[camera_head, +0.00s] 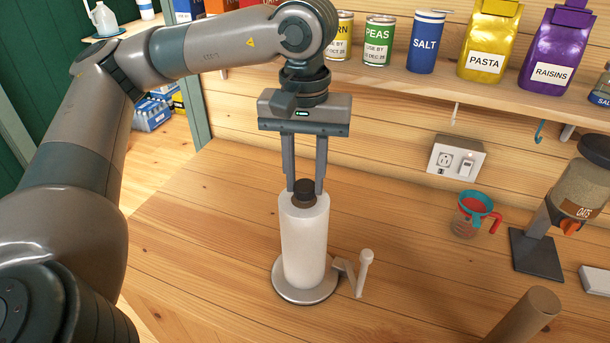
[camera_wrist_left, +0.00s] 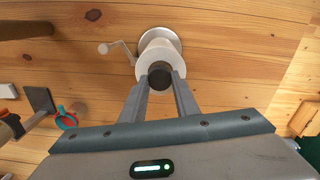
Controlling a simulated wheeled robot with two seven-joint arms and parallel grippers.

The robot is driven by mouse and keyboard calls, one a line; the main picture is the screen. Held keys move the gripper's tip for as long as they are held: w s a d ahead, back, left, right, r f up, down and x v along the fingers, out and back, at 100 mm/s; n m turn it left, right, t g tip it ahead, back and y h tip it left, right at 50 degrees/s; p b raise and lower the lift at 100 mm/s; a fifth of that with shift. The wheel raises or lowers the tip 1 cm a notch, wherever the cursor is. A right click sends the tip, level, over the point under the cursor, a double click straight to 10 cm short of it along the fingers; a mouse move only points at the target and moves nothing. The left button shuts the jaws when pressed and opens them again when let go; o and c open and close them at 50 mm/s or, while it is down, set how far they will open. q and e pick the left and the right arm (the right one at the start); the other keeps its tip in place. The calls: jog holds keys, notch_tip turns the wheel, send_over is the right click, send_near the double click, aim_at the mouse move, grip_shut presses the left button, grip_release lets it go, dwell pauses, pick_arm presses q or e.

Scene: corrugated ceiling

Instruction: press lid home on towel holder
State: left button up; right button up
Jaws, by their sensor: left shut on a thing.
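The towel holder (camera_head: 305,292) stands upright on the wooden counter, with a round metal base and a side arm (camera_head: 364,270). A white paper roll (camera_head: 304,245) is around its middle. A dark round lid (camera_head: 304,187) sits at the top of the roll, over a brown part. Whether it is fully seated cannot be told. My left gripper (camera_head: 305,190) points straight down and is shut on the lid, one finger on each side. In the left wrist view the lid (camera_wrist_left: 160,76) is between the fingertips, above the roll (camera_wrist_left: 150,58). My right gripper is not in view.
A shelf behind holds cans and bags, including a salt tin (camera_head: 426,45). A measuring cup (camera_head: 470,215) and an oats dispenser (camera_head: 570,200) stand to the right. A brown cylinder (camera_head: 525,318) is at front right. The counter left of the holder is clear.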

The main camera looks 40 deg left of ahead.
pick_arm(q)
jog(key=shift+f, duration=0.15)
dwell(0.6)
jog(key=o, duration=1.6)
jog(key=shift+c, duration=0.2)
jog(key=shift+r+p, duration=1.25)
jog(key=shift+r, duration=2.3)
grip_shut()
